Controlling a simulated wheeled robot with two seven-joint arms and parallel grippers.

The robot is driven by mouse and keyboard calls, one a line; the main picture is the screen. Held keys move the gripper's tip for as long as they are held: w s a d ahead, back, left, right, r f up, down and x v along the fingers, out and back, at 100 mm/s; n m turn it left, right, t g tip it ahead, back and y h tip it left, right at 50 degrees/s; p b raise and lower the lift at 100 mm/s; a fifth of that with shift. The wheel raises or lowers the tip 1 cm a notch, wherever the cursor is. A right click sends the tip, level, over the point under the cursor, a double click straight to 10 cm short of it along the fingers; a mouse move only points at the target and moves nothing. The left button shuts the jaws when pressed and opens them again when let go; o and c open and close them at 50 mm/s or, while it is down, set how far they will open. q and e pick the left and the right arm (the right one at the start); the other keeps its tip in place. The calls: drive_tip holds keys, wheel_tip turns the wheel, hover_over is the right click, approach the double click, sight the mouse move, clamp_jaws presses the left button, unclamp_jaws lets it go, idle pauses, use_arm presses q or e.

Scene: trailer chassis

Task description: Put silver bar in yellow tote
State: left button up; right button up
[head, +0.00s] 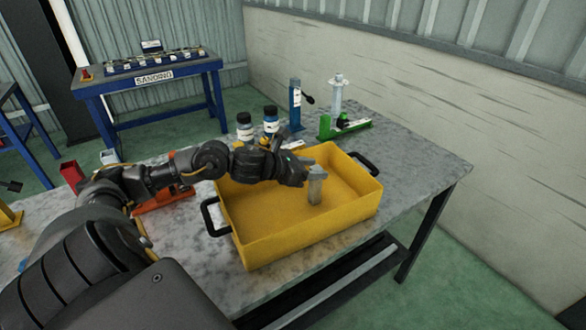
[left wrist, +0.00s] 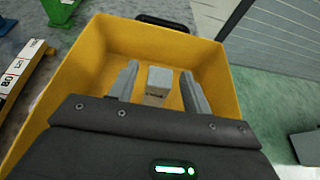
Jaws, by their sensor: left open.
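The yellow tote (head: 300,232) sits on the grey workbench and fills most of the left wrist view (left wrist: 222,85). The silver bar (head: 316,190) is inside the tote, looking upright near its middle. In the left wrist view the bar (left wrist: 158,84) shows between my two fingers, with gaps on both sides. My left gripper (head: 304,174) is over the tote at the bar's upper end, with its jaws open (left wrist: 160,76). I cannot tell whether the bar's lower end rests on the tote floor. My right gripper is not in view.
The tote has black handles (head: 363,161) at both ends. Behind it stand bottles (head: 270,120), a blue fixture (head: 295,104) and a green fixture (head: 345,126). An orange piece (head: 160,198) lies left of the tote. The bench's right part is bare.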

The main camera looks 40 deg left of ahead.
use_arm(q)
drive_tip(key=p+v, duration=0.5)
drive_tip(key=v, duration=0.4)
drive_tip(key=shift+p, duration=0.3)
idle(0.5)
